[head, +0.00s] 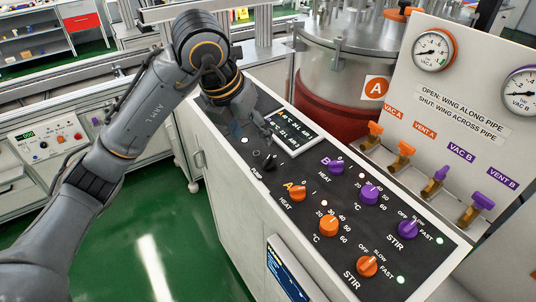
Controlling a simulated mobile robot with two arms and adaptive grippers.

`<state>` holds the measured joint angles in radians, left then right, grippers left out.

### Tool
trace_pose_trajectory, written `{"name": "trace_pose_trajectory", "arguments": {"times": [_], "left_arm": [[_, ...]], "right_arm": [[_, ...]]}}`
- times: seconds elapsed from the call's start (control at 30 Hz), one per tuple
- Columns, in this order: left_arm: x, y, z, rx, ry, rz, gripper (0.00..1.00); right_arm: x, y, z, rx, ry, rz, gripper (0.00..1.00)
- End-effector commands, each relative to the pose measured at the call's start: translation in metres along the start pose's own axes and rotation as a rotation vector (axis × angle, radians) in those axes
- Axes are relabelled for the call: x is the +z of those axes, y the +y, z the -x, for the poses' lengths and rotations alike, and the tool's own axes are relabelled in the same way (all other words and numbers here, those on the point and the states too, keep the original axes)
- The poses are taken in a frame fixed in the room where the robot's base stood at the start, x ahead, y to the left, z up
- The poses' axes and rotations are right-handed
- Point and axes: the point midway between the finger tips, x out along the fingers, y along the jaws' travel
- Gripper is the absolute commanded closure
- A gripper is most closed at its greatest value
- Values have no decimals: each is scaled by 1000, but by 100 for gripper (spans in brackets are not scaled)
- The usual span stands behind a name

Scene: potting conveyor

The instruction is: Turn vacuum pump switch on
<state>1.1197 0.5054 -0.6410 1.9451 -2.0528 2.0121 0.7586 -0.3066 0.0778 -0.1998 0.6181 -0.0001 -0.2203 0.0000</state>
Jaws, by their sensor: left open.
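A black switch knob (269,161) stands on the dark top of the control console, beside the label PUMP; I take it for the vacuum pump switch. Its exact setting is too small to tell. A small pale lamp sits up and left of it. My left gripper (257,137) hangs over the console just above the knob in the picture, its fingers open and empty. Its dark fingers blend with the dark panel, and I see no contact with the knob. My right gripper is not in view.
A display (290,131) lies right of the gripper. Orange knobs (298,194) and purple knobs (370,193) for HEAT, temperature and STIR fill the near panel. A steel vessel (345,55) stands behind. Orange and purple valves (375,129) line the gauge board (455,100).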

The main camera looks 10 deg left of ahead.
Motion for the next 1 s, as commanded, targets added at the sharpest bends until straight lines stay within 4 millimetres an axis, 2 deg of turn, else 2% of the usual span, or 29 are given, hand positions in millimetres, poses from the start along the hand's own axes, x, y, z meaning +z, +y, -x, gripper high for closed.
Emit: {"name": "trace_pose_trajectory", "arguments": {"times": [0.17, 0.4, 0.5, 0.7, 0.97, 1.0], "left_arm": [[-1, -1, -38, -4, 10, 2, 45], [-1, -1, -85, -4, 8, 0, 45], [0, -2, -98, -6, 5, 0, 45], [0, -1, -112, -5, 2, -2, 45], [0, -1, -114, -4, 1, -2, 45], [0, -1, -114, -4, 1, -2, 51]], "right_arm": [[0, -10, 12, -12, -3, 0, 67], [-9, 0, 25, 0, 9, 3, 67], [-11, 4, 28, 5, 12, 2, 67], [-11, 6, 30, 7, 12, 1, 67], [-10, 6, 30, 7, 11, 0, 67], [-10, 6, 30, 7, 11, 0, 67]]}}
